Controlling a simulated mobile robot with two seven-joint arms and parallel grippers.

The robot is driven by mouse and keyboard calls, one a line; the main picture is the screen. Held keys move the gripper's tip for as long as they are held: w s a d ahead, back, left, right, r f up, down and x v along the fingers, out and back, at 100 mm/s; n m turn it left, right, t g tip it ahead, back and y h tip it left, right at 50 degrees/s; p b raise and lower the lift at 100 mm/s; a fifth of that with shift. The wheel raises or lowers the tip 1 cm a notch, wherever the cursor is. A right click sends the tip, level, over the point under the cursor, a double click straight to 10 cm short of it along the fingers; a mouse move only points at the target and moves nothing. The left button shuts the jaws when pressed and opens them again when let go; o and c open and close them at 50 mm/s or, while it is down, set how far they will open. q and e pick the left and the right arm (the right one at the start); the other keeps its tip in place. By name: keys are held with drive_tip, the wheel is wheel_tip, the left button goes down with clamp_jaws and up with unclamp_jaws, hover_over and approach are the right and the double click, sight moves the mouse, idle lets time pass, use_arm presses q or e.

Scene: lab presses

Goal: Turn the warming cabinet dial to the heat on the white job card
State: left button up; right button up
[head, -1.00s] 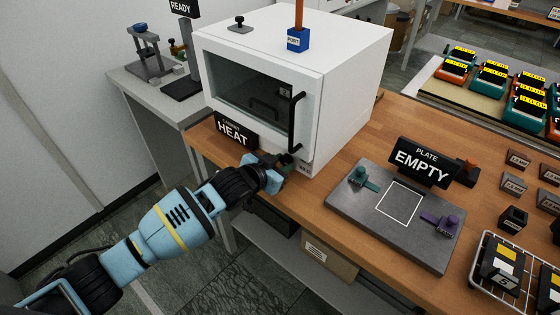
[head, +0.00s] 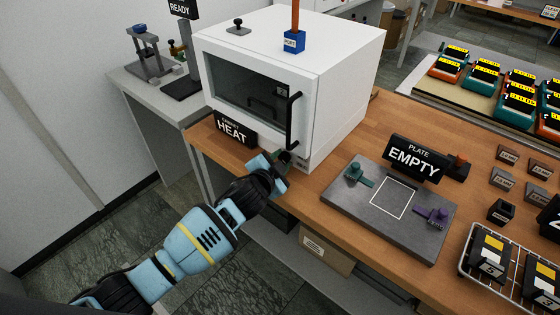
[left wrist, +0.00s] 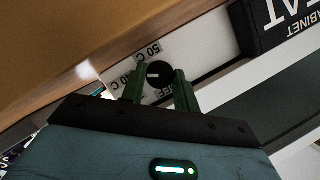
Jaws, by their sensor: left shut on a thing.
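The white warming cabinet (head: 340,85) stands on the wooden bench, its door closed, with a black handle. Its dial is a round black knob (left wrist: 158,73) with a pale mark, seen in the left wrist view. White temperature labels (left wrist: 149,50) surround it; one reads 50 C, others are partly covered. My left gripper (head: 286,158) is at the cabinet's lower front, below the door handle, and hides the dial in the head view. Its green fingers (left wrist: 159,82) are shut on the dial, one on each side. I cannot make out a white job card. My right gripper is out of view.
A black cabinet HEAT sign (head: 232,129) stands just left of my gripper. A grey plate fixture (head: 405,232) with an EMPTY sign (head: 415,158) lies to the right. A wire rack (head: 470,262) holds dark blocks. Bare bench lies between cabinet and fixture.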

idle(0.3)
use_arm(q)
drive_tip(key=o, duration=1)
drive_tip(key=shift+c, duration=0.2)
drive_tip(key=shift+s, duration=0.1)
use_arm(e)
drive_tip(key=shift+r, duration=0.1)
use_arm(q)
drive_tip(key=shift+s+a+r, duration=0.15)
drive_tip(key=shift+s, duration=0.15)
drive_tip(key=p+v, duration=0.1)
drive_tip(key=v, duration=0.4)
drive_tip(key=shift+s+r, duration=0.1)
drive_tip(key=shift+s, duration=0.1)
drive_tip(key=shift+s+a+r, duration=0.15)
drive_tip(key=shift+s+a, duration=0.1)
drive_tip(key=shift+s, duration=0.45)
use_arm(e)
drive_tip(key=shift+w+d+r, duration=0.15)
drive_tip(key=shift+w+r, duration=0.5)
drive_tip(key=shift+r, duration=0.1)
